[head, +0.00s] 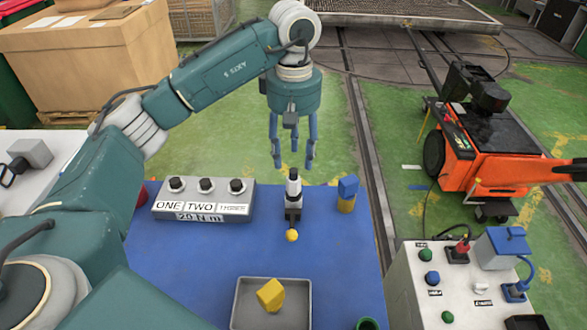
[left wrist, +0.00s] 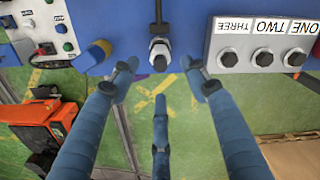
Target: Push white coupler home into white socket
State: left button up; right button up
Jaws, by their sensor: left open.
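A panel box (head: 405,285) at the lower right carries a small white fitting (head: 480,289), low on its sloped face. I cannot tell whether this is the white socket alone or the white coupler seated in it. My left gripper (head: 292,160) has its three fingers spread and empty. It hangs beyond the far edge of the blue table, well apart from the panel. In the left wrist view its open fingers (left wrist: 160,95) point toward a white-and-black upright fitting (left wrist: 160,50), which also stands on the table in the head view (head: 293,190). My right gripper is not in view.
The panel also has a red plug (head: 461,247) and a blue connector (head: 515,290) with a cable. The blue table (head: 235,255) holds a knob box (head: 205,212), a blue-and-yellow piece (head: 347,195) and a grey tray (head: 243,312) with a yellow block. An orange cart (head: 490,165) stands right.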

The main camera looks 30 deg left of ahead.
pick_arm(q)
jog(key=shift+r, duration=1.3)
